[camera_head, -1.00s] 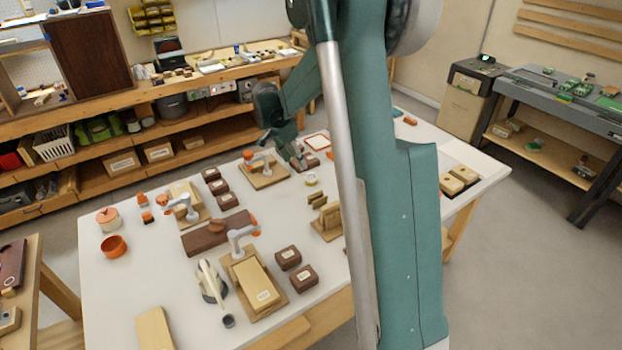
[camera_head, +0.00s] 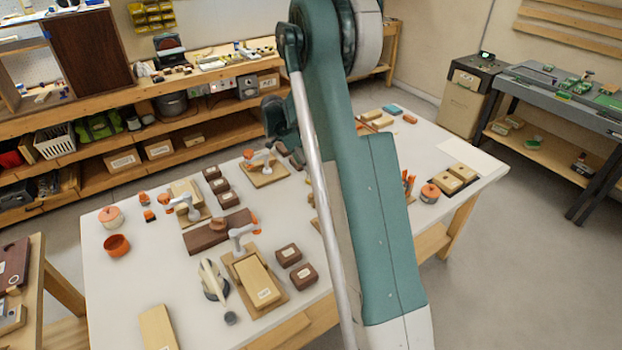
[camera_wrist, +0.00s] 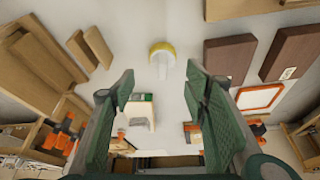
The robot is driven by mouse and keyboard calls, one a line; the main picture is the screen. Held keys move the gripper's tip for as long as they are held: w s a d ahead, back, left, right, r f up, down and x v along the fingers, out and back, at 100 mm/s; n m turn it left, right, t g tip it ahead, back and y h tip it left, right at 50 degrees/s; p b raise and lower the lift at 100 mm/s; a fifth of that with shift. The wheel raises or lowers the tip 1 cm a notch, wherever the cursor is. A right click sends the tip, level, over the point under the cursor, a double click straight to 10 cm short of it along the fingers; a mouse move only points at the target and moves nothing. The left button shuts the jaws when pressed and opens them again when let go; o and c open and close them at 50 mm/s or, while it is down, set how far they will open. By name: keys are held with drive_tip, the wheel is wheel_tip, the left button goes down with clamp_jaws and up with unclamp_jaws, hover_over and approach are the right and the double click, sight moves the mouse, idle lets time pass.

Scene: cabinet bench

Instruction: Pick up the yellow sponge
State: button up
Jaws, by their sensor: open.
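A small round yellow-and-white thing (camera_wrist: 162,49) lies on the white tabletop in the wrist view, ahead of my gripper and near its centre line. It is the only clearly yellow thing near my gripper; I cannot tell from its shape that it is the sponge. My gripper (camera_wrist: 160,82) is open, with its two green fingers wide apart and nothing held between them. The fingertips are apart from the yellow thing. In the head view my arm covers the middle of the table, and the yellow thing does not show.
Dark brown blocks (camera_wrist: 229,58) and a red-framed white panel (camera_wrist: 260,98) lie right of my gripper in the wrist view. Tan wooden blocks (camera_wrist: 97,46) stand to the left. A green-and-white object (camera_wrist: 139,110) shows between the fingers. The table (camera_head: 130,285) holds several boxes and clamps.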

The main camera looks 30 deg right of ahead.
sight(311, 176)
drive_tip(key=shift+x, duration=1.3)
drive_tip(key=shift+w+b+x, duration=0.15)
drive_tip(key=shift+b+x, duration=0.25)
drive_tip(key=shift+x, duration=0.9)
drive_tip(key=shift+w+b+x, duration=0.1)
drive_tip(key=shift+b+x, duration=0.25)
drive_tip(key=shift+x, duration=0.95)
drive_tip(key=c, duration=0.8)
